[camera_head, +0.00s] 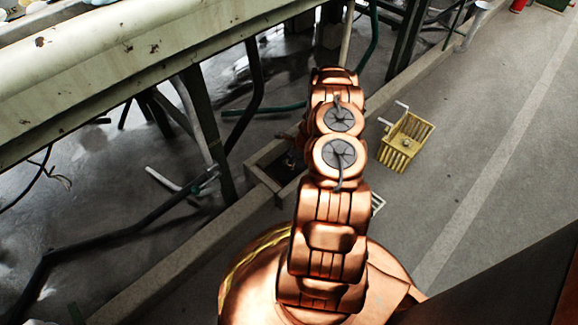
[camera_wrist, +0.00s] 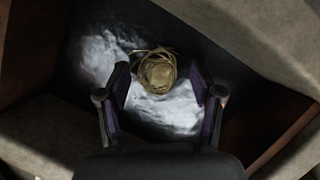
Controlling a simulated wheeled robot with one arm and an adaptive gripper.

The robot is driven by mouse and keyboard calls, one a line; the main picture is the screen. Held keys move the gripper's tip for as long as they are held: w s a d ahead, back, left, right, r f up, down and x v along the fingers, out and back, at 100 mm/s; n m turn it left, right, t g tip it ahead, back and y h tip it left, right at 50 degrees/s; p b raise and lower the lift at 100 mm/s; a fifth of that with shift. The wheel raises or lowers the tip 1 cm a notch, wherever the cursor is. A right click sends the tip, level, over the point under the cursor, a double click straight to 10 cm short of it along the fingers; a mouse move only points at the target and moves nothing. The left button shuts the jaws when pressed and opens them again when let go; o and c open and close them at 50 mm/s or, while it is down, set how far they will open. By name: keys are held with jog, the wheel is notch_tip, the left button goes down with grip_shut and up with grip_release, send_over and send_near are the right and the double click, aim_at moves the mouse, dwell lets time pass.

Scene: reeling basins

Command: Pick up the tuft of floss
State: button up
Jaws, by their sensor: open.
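The tuft of floss (camera_wrist: 157,73) shows in the wrist view as a small tan, rounded bundle with loose strands around it. It lies on a dark surface with bright whitish patches, inside a walled recess. My gripper (camera_wrist: 160,88) is open, with one dark, purple-lined finger on each side of the tuft in the picture. I cannot tell how far the fingertips are above it, and no contact shows. In the head view my copper-coloured arm hides the gripper and the tuft.
Grey-brown walls (camera_wrist: 270,40) enclose the recess closely. In the head view a low kerb (camera_head: 150,287) runs along a long pale basin (camera_head: 130,60) on dark legs. A yellow slatted crate (camera_head: 405,141) stands right of my arm. The floor at right is mostly clear.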

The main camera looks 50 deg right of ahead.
jog(key=shift+w+f, duration=0.1)
jog(key=shift+f, duration=0.05)
jog(key=c, duration=0.8)
jog(key=shift+c, duration=0.2)
